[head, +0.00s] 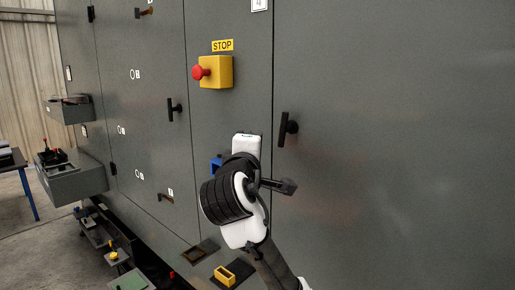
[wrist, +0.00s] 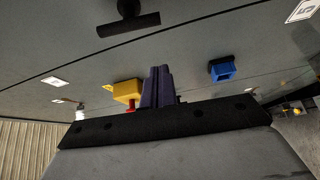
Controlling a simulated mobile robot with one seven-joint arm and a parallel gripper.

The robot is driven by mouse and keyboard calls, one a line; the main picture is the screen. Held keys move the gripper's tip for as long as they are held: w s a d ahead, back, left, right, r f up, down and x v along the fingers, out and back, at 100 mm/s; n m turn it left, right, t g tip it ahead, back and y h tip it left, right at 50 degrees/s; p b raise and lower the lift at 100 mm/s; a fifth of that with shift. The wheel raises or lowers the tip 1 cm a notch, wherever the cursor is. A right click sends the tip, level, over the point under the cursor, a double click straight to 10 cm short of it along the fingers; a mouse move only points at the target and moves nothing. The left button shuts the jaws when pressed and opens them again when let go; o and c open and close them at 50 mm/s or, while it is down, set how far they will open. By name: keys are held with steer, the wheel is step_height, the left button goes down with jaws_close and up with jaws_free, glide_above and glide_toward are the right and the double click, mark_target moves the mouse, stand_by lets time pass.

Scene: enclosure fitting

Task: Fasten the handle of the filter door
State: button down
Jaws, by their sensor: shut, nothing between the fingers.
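A black T-shaped handle (head: 287,129) stands upright on the wide grey door at the right, near the door's left seam. A second black handle (head: 174,109) is upright on a door farther left. No readable label shows which is the filter door. My gripper (wrist: 157,87) is shut and empty in the wrist view, its dark fingers side by side. It is apart from the black handle at the top of that view (wrist: 128,22). In the head view my wrist is below and left of the nearer handle and hides the fingers.
A yellow stop box (head: 216,72) with a red button is on the middle panel. A blue box (wrist: 222,69) is fixed to the cabinet. Grey boxes (head: 73,178) jut out at the left. Low trays and a yellow bin (head: 227,276) are along the bottom.

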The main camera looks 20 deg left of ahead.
steer(key=s, duration=0.4)
steer(key=shift+d+f+b, duration=0.1)
steer(key=shift+d+b, duration=0.15)
steer(key=shift+b, duration=0.1)
